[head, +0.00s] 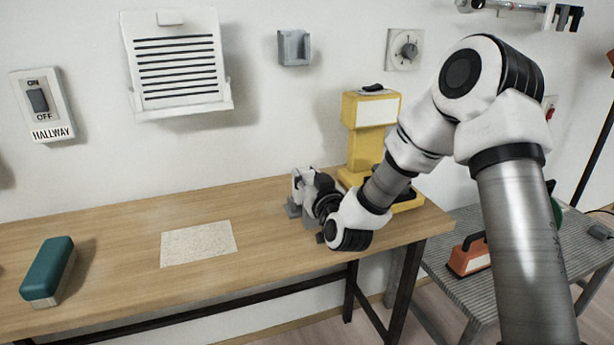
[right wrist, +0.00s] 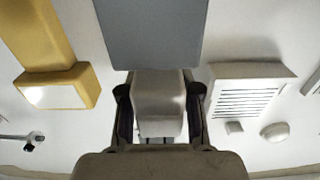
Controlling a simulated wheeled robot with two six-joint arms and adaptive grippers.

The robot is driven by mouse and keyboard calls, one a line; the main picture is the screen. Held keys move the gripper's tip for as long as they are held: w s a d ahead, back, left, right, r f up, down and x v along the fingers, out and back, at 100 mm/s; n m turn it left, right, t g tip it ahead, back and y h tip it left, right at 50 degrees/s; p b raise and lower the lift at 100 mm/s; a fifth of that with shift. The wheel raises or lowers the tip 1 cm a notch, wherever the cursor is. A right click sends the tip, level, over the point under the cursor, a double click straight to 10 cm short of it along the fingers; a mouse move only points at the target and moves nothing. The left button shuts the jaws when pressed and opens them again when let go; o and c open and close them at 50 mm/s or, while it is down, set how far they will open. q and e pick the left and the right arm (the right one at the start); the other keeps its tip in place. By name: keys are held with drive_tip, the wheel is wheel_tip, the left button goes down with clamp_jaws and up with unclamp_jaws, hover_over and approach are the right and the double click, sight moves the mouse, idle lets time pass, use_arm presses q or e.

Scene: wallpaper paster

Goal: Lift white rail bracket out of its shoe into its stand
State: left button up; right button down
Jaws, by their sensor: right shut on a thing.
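The white rail bracket (head: 298,180) is at the back right of the wooden table, largely hidden by my right gripper (head: 314,193). In the right wrist view the gripper (right wrist: 159,112) is shut on a pale block (right wrist: 158,92), one finger on each side; I take it for the bracket. A grey piece (head: 292,210) shows low beside the bracket at the tabletop. A broad grey surface (right wrist: 150,35) also fills the top middle of the right wrist view. I cannot tell whether the bracket is seated or clear of the grey piece. My left gripper is not in view.
A small grey holder (head: 294,48) is on the wall above. A yellow machine (head: 365,145) stands close right of the gripper. A pale sheet (head: 198,244) and a teal block (head: 48,270) lie on the table (head: 120,285), with free room between. A lower grey table (head: 470,222) stands right.

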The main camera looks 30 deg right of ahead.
drive_tip(key=shift+f, duration=0.4)
drive_tip(key=shift+r, duration=0.2)
drive_tip(key=shift+r+p, duration=1)
drive_tip(key=shift+r, duration=0.3)
idle(0.4)
drive_tip(key=shift+f+b, duration=1.05)
drive_tip(key=shift+f, duration=0.45)
drive_tip(key=c, duration=0.7)
unclamp_jaws()
drive_tip(key=v, duration=0.7)
drive_tip(key=shift+s, duration=0.25)
